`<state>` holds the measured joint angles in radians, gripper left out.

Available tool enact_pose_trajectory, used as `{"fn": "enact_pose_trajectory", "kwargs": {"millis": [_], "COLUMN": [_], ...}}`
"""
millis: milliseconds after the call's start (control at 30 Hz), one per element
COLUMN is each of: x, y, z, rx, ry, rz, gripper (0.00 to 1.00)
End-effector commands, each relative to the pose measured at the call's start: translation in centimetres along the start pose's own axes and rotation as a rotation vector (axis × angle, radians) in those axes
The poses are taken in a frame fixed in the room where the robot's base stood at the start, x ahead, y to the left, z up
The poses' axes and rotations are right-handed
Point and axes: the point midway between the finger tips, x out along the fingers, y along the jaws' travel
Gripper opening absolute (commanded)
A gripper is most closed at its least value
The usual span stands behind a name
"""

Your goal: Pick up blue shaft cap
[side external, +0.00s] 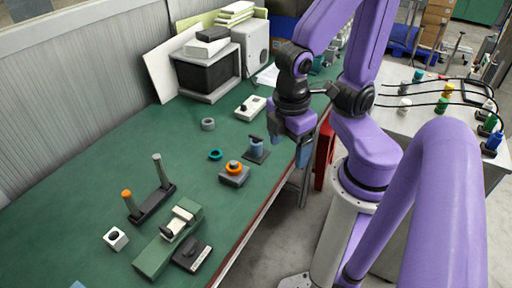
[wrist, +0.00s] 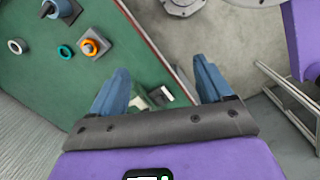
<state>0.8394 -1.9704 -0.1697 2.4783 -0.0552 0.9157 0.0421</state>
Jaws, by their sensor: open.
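A blue cylinder (side external: 257,145) with a dark top stands on a dark flat plate on the green bench; it is the only bench item I can match to the blue shaft cap, though I cannot be sure. It also shows in the wrist view at the upper left edge (wrist: 58,8), partly cut off. My gripper (side external: 290,150) is above the bench's front edge, to the right of the blue cylinder and apart from it. Its two blue fingers stand wide apart in the wrist view (wrist: 161,75), with nothing held between them.
An orange ring (side external: 234,166) sits on a grey block, beside a teal ring (side external: 215,155) and a grey ring (side external: 208,124). A two-post stand (side external: 152,205) and a green device (side external: 165,250) are nearer the camera. A dark-fronted box (side external: 205,75) stands behind. Bench space lies between them.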

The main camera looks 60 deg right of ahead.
Motion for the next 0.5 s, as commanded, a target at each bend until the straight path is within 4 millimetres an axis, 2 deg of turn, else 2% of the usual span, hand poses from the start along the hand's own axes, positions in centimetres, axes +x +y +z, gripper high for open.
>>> {"fn": "enact_pose_trajectory", "kwargs": {"millis": [500], "x": [9.1], "y": [2.3], "z": [-2.6], "rx": [-0.196], "ry": [-0.477], "rz": [0.27], "gripper": [0.79]}}
